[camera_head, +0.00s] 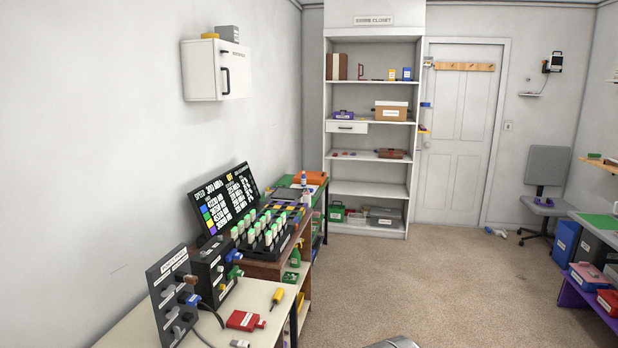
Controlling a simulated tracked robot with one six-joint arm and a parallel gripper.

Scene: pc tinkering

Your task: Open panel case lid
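No thing in the camera_head view can be surely told as the panel case. At the left front, an upright dark panel (160,283) with connectors stands on a pale table. Beside it is a black box (210,265) with coloured plugs on its side. Whether either has a lid, I cannot tell. My gripper is not in view. A grey rounded piece shows at the bottom edge, too cut off to identify.
A tilted black display (222,203) stands behind a tray of green-topped pieces (265,232). A red object (245,320) and a yellow tool (277,298) lie on the pale table (140,325). A white shelf unit (368,189) stands at the back. The carpeted middle floor is clear.

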